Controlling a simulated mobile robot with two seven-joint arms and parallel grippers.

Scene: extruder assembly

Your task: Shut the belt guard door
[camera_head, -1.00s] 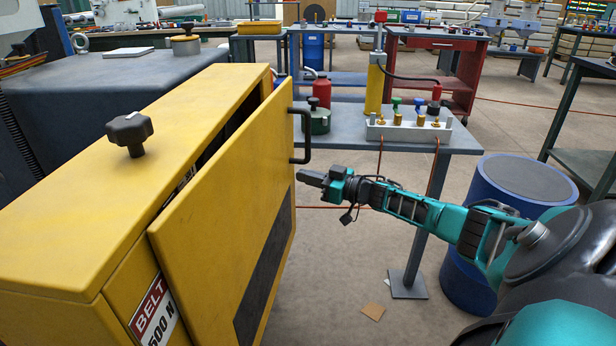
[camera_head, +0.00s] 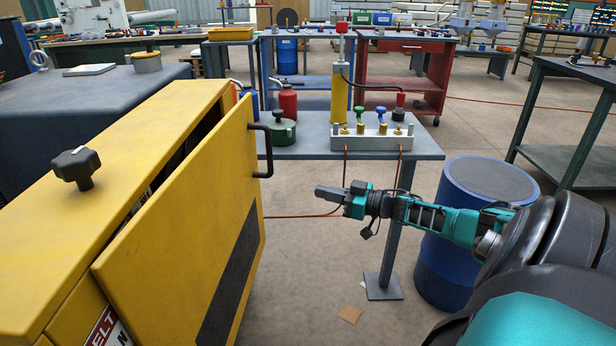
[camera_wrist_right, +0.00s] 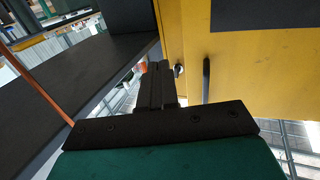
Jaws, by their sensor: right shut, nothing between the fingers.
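The yellow belt guard door (camera_head: 190,215) stands partly open, with a dark gap between it and the yellow guard housing (camera_head: 110,140). Its black handle (camera_head: 264,150) is on the far upper edge of the outer face. My right gripper (camera_head: 322,192) is shut and empty, to the right of the door and apart from it, a little lower than the handle. In the right wrist view the gripper (camera_wrist_right: 156,75) points toward the yellow door (camera_wrist_right: 245,60), with the dark handle (camera_wrist_right: 206,78) to its right. My left gripper is not in view.
A grey table (camera_head: 300,149) with a valve block (camera_head: 372,138), a red bottle (camera_head: 288,102) and a green can (camera_head: 281,130) stands behind my right gripper. A blue drum (camera_head: 460,245) stands close to my right arm. A black knob (camera_head: 76,167) tops the housing.

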